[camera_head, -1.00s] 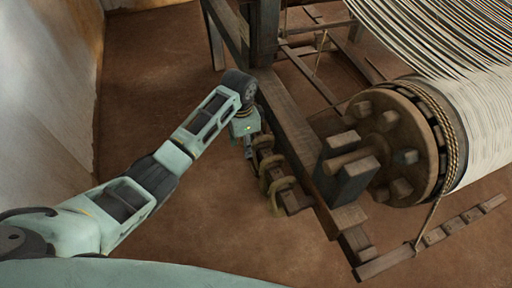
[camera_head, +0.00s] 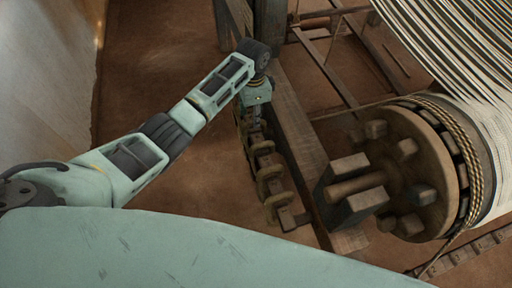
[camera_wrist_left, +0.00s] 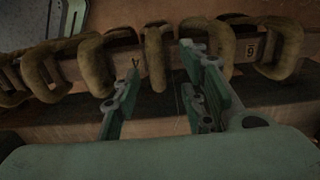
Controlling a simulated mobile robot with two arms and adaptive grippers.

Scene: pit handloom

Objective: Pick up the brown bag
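I cannot make out a brown bag in either view. My left gripper (camera_head: 256,122) points down beside a wooden rail with several brown loops (camera_head: 268,172), at the near side of the loom frame. In the left wrist view the gripper (camera_wrist_left: 160,62) is open, its two green-and-grey fingers apart. A brown loop (camera_wrist_left: 154,44) on the rail shows between and beyond the fingertips; I cannot tell whether they touch it. Nothing is held. My right gripper is not in view.
The wooden loom beam (camera_head: 297,130) runs close to the right of the left gripper. A large drum (camera_head: 425,165) wound with pale threads (camera_head: 480,75) stands farther right. A pale wall (camera_head: 50,70) is at the left. Bare brown floor (camera_head: 160,65) lies between wall and loom.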

